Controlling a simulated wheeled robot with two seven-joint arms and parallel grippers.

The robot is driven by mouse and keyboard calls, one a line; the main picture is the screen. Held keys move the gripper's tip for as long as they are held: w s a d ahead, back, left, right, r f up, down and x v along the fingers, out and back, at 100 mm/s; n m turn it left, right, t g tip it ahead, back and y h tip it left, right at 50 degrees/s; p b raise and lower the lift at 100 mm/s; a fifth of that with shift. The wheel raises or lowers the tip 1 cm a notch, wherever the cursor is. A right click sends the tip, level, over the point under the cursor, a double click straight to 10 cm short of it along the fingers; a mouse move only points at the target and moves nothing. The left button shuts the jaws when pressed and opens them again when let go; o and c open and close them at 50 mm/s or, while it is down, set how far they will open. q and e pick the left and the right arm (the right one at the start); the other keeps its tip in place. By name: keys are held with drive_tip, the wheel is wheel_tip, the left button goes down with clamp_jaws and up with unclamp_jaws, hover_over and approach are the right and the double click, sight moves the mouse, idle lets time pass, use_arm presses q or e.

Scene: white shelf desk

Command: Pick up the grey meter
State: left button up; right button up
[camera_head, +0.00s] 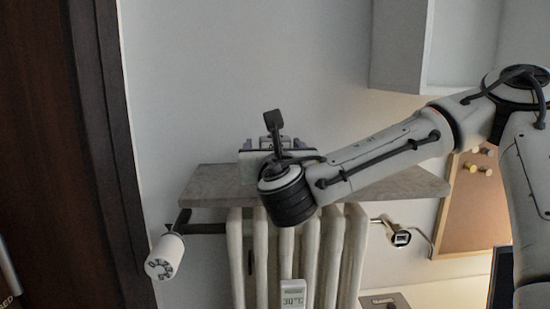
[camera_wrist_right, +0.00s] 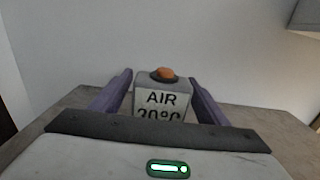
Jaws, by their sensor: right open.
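The grey meter (camera_wrist_right: 163,98) stands upright on the shelf board in the right wrist view, with an orange knob on top and "AIR" and a partly covered temperature reading on its face. My right gripper (camera_wrist_right: 160,84) is open, with one purple finger on each side of the meter. Small gaps seem to show between fingers and meter; contact cannot be told. The meter's lower part is hidden behind my gripper body. In the head view my right gripper (camera_head: 275,146) is over the shelf, and my wrist mostly hides the meter. My left gripper is not in view.
The grey shelf board (camera_head: 210,185) lies above a white radiator (camera_head: 313,245) against the wall. A white thermometer (camera_head: 293,293) reading about 30 °C is on the radiator. A white valve knob (camera_head: 165,258) is at left, a pipe fitting (camera_head: 401,238) at right. A cabinet (camera_head: 400,45) hangs upper right.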

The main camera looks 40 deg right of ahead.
drive_tip(key=c, duration=1.3)
